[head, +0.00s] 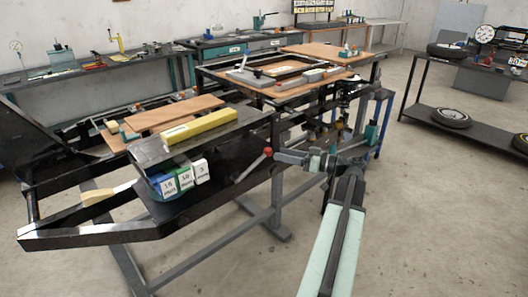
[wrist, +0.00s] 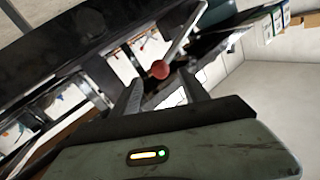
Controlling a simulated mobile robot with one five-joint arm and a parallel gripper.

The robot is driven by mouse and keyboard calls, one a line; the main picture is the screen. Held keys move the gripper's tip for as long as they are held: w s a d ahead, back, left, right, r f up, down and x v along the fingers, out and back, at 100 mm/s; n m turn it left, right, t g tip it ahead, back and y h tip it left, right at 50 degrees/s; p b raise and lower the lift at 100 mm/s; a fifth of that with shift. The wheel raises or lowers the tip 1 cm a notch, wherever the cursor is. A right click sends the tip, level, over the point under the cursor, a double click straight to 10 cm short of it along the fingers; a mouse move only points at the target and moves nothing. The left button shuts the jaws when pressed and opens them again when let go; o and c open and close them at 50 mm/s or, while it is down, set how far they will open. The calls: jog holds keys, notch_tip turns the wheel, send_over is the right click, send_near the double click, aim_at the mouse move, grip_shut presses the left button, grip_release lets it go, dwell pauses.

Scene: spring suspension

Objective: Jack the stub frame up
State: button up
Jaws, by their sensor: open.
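A lever with a red ball knob (head: 267,151) sticks up beside the black frame (head: 100,235) in the head view. I cannot tell for sure which part is the stub frame. My gripper (head: 279,157) is just right of the knob in the head view. In the wrist view the red knob (wrist: 160,69) shows between the open fingertips of my gripper (wrist: 160,80), and its pale rod runs up to the right. The fingers are not closed on it. Whether they touch the knob cannot be told.
Labelled boxes (head: 183,177) and a yellow block (head: 200,127) sit on the frame's front bench. A wooden-topped bench (head: 335,77) stands behind. A dark low table (head: 480,133) with wheels is at right. The floor at right front is clear.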

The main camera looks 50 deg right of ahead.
aim_at(268, 150)
jog(key=x, duration=0.6)
jog(key=shift+w+a, duration=0.1)
jog(key=shift+a, duration=0.05)
grip_shut()
dwell(1.1)
